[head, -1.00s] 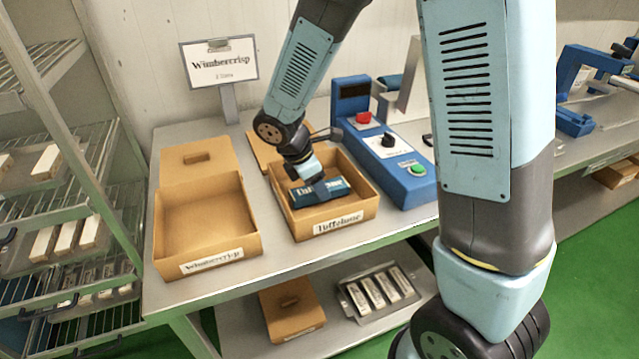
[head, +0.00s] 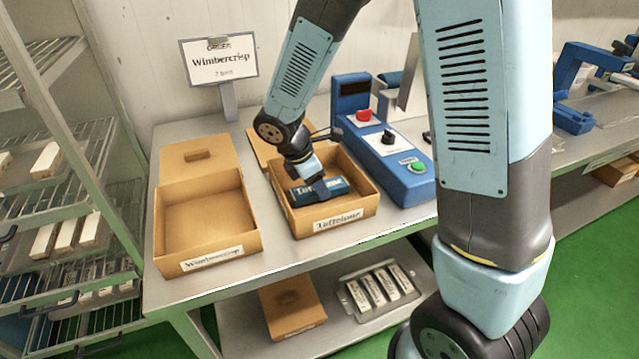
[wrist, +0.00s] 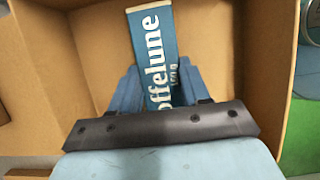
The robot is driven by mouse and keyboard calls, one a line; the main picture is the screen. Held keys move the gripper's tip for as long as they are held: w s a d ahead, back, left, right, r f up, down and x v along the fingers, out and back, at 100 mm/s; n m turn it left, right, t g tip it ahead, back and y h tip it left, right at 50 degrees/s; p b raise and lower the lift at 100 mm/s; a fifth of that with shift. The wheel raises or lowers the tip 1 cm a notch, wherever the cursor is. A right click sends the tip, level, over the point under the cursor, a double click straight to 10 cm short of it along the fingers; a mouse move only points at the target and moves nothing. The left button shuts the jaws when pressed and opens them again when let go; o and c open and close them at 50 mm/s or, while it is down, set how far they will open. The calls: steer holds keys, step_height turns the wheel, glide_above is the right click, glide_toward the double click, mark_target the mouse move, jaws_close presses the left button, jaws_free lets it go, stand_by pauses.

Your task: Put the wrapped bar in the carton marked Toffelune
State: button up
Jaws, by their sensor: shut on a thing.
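The wrapped bar (head: 334,186) is blue with white lettering; in the wrist view the bar (wrist: 154,50) reads "...offelune". My gripper (head: 312,188) is shut on it, with a blue finger on each side of the bar in the wrist view (wrist: 160,92). The bar is inside the open carton marked Toffelune (head: 338,222), within its walls. I cannot tell whether the bar touches the carton floor. The carton's walls also surround it in the wrist view (wrist: 268,60).
An empty open carton marked Wimbercrisp (head: 210,258) stands to the left, below a Wimbercrisp sign (head: 219,60). A blue control box (head: 400,178) with buttons stands close on the right. A wire rack (head: 60,230) is at far left. A tray of white bars (head: 380,290) sits on the lower shelf.

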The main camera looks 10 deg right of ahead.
steer(key=o, duration=1.7)
steer(key=shift+r, duration=0.15)
steer(key=shift+r, duration=3.9)
steer(key=shift+s+d+r, duration=0.1)
steer(key=shift+d+r, duration=0.15)
steer(key=shift+r, duration=0.05)
steer(key=s+d+r+m+t+y, duration=0.1)
steer(key=s+d+r+m, duration=0.4)
steer(key=m, duration=0.2)
steer(key=s+d+r+m+t+y, duration=0.1)
steer(key=s+d+r+m+t, duration=0.1)
steer(key=s+d+r+m, duration=0.4)
steer(key=s+d+r+m+t+y, duration=0.1)
steer(key=s+d+r+m+y, duration=0.1)
steer(key=s+d+r+m, duration=0.3)
steer(key=shift+s+d+r+m, duration=0.1)
steer(key=shift+s+m, duration=0.1)
steer(key=shift+m, duration=0.6)
steer(key=shift+s+d+r+m, duration=0.1)
steer(key=shift+s+m, duration=0.1)
steer(key=shift+m, duration=0.6)
